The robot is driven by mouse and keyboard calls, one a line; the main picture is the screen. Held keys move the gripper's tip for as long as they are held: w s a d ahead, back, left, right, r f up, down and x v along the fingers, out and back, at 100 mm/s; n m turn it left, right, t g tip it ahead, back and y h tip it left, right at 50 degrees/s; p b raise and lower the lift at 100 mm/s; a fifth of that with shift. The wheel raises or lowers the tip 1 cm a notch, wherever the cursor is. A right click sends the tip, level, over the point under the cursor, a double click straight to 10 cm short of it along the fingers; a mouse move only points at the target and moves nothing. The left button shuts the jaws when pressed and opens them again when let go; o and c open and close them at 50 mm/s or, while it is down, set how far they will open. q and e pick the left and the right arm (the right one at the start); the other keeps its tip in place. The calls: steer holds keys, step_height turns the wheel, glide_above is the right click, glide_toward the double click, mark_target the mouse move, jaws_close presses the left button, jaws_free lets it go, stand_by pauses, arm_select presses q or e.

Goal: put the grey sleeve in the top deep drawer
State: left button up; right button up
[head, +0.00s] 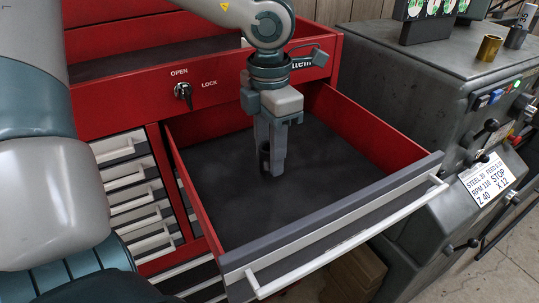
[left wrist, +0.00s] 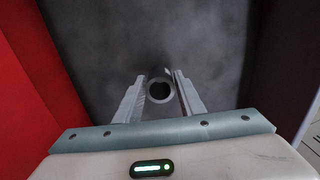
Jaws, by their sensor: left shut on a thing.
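My left gripper (head: 271,166) points straight down inside the open top deep drawer (head: 364,122). It is shut on the grey sleeve (left wrist: 160,75), whose round open end shows between the two fingers in the left wrist view. In the head view the fingers hide most of the sleeve (head: 264,153). The sleeve is upright, low over the dark drawer floor; I cannot tell whether it touches. The drawer has red walls, a grey front and a white handle (head: 350,240). My right gripper is not in view.
The drawer floor around the gripper is bare. A grey machine (head: 425,95) stands close on the right, with a brass sleeve (head: 489,48) and a dark grey cylinder (head: 516,38) on top. Small shut drawers (head: 130,175) are at the left. A key lock (head: 184,92) sticks out above.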

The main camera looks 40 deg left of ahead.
arm_select(q)
steer(key=shift+f, duration=0.8)
steer(key=shift+w+f+p, duration=0.1)
steer(key=shift+f+p, duration=0.1)
steer(key=shift+p, duration=0.1)
steer(key=o, duration=1.3)
steer(key=shift+c, duration=0.2)
steer(key=shift+r, duration=0.15)
